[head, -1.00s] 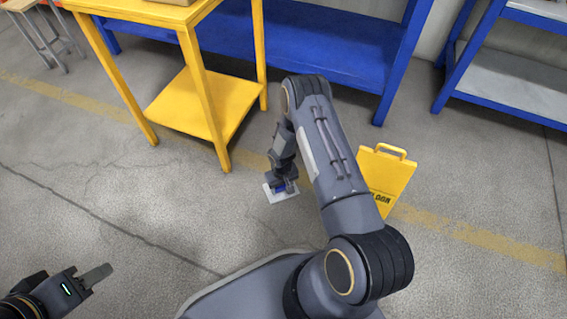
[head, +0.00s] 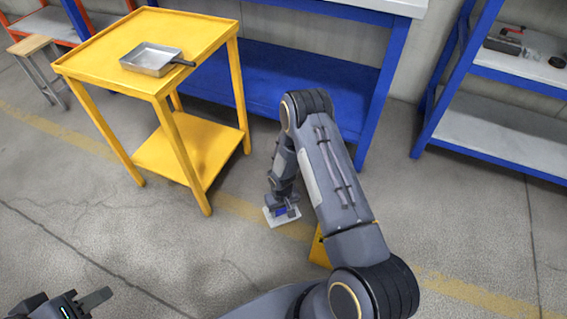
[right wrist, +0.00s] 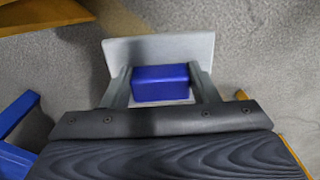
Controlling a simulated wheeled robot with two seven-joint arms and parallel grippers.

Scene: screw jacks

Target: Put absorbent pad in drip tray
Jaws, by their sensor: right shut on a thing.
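The absorbent pad (head: 270,218) looks like a flat pale grey sheet with a blue block on it. In the right wrist view the blue block (right wrist: 161,83) is between the two fingers, and the pale sheet (right wrist: 160,46) shows behind it. My right gripper (head: 283,210) is shut on the pad's block, apart from the cart. The drip tray (head: 150,60) is a shallow metal pan with a dark handle on the yellow cart's top; its inside looks empty. My left gripper (head: 96,299) is at the bottom left, far from both; its opening is unclear.
The yellow cart (head: 205,35) has a lower shelf (head: 190,150) and stands left of my right arm. A blue bench (head: 310,85) and blue shelving (head: 490,130) stand behind. A yellow floor sign (head: 319,250) is partly hidden by my right arm. Floor at left is open.

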